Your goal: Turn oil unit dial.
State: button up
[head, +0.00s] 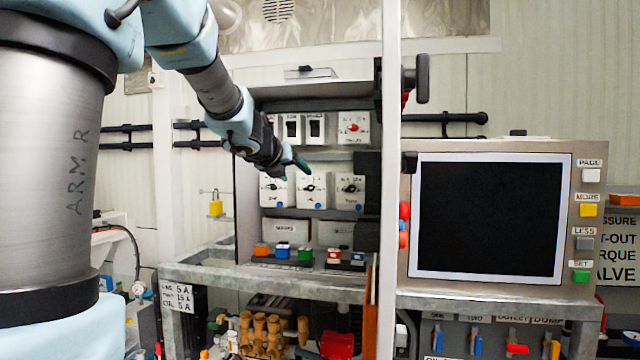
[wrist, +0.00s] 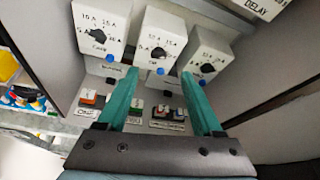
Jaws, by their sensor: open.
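Three white dial boxes with black knobs and amp scales sit in a row on a cabinet shelf: left (head: 272,198), middle (head: 311,200) and right (head: 350,183). Their small name labels are too blurred to tell which is the oil unit. In the wrist view the left knob (wrist: 97,34), middle knob (wrist: 157,54) and right knob (wrist: 207,68) show, with a blue button below each. My gripper (head: 296,166) is open and empty, its green fingers (wrist: 158,75) spread on either side of the middle box in the wrist view. Contact is not visible.
Above are white switch boxes (head: 291,129) and a box with a red knob (head: 353,128). Below stand coloured switches (head: 283,250). A white post (head: 390,200) and a large black screen (head: 487,217) stand to the right. The cabinet walls bound the space.

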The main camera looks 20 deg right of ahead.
aim_at(310, 188)
jog(key=x, duration=0.9)
jog(key=shift+w+d+f, duration=0.15)
jog(key=shift+w+f, duration=0.05)
jog(key=shift+w, duration=0.05)
grip_shut()
